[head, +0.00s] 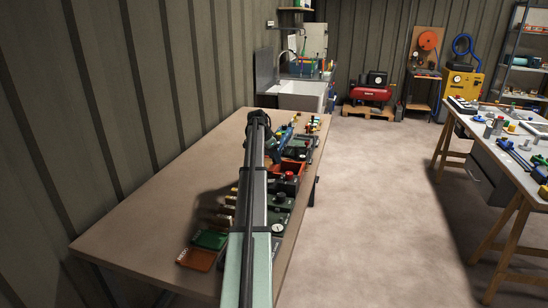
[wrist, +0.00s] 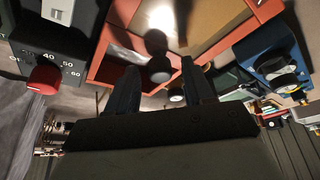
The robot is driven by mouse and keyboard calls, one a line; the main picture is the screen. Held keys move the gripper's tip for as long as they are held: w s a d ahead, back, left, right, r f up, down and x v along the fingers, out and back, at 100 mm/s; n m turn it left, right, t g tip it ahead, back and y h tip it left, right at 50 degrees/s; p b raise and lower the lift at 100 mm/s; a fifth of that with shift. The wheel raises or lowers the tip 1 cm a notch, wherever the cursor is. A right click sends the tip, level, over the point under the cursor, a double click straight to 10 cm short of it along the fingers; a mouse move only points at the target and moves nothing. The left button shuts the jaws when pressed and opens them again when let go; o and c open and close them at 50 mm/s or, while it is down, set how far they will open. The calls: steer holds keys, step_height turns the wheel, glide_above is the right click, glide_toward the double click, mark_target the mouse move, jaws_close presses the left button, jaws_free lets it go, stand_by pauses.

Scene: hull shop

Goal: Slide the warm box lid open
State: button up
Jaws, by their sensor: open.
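An orange-red box (head: 294,167) sits among the equipment along the right side of the bench. In the wrist view its orange-red rim (wrist: 228,40) frames a tan panel, which looks like the lid, and a partly open-looking grey area. A dark round knob (wrist: 157,45) stands at the panel, between my fingers in the picture. My gripper (wrist: 160,78) is open, with one finger on each side of the knob; I cannot tell whether either touches it. In the head view my arm hides the gripper's fingers.
A black unit with a red dial (wrist: 43,78) and temperature numbers is close on the left in the wrist view. A blue device (wrist: 276,72) is at the right. Green and orange trays (head: 210,239) lie at the bench's near end. The bench's left side (head: 170,180) is clear.

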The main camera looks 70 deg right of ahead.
steer(key=v, duration=1.3)
steer(key=shift+r, duration=0.3)
steer(key=shift+w+a, duration=0.1)
